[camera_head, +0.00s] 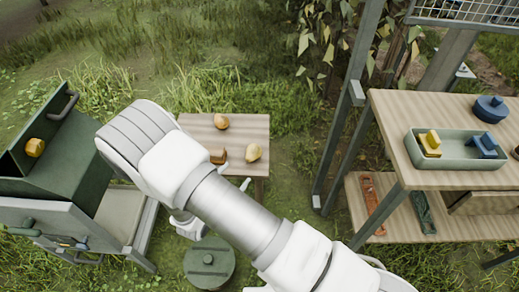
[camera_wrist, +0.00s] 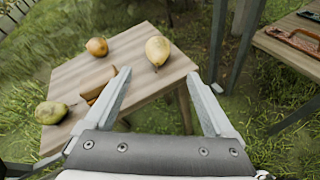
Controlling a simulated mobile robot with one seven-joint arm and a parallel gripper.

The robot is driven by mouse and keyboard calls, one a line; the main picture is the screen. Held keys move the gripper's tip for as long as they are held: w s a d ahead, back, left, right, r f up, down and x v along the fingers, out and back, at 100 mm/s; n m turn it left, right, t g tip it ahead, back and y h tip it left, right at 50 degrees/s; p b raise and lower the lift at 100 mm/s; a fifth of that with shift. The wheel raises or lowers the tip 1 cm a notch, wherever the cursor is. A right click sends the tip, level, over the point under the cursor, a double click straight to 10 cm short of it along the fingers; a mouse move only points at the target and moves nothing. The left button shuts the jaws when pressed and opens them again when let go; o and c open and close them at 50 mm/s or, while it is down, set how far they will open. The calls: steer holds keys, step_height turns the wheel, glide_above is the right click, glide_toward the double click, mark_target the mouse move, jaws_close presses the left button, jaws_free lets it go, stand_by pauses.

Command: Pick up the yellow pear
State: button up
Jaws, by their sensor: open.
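The yellow pear (camera_wrist: 158,50) lies on the small wooden table, near its edge in the wrist view. It also shows at the right side of the table in the head view (camera_head: 253,152). My gripper (camera_wrist: 158,77) is open and empty. Its fingers point toward the table, and the yellow pear appears beyond and between the fingertips, apart from them. In the head view my arm hides most of the gripper.
The table (camera_head: 190,122) also bears an orange-brown pear (camera_wrist: 97,47), a greenish pear (camera_wrist: 50,112) and a brown block (camera_head: 218,156). A green cabinet (camera_head: 60,178) stands left, a shelf (camera_head: 400,115) with a tray (camera_head: 455,160) right. A round green lid (camera_head: 209,272) is below.

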mark_target(253, 152)
steer(key=b+x, duration=0.1)
steer(key=x, duration=0.7)
steer(key=b+x, duration=0.1)
steer(key=x, duration=0.3)
steer(key=shift+a+f+b, duration=0.2)
steer(key=shift+f+b, duration=0.15)
steer(key=shift+f, duration=0.1)
steer(key=b+x, duration=0.1)
steer(key=x, duration=0.3)
steer(key=shift+w+a+f+b, duration=0.1)
steer(key=shift+w+f+b, duration=0.1)
steer(key=shift+f+b, duration=0.1)
steer(key=shift+w, duration=0.45)
steer(key=c, duration=1.2)
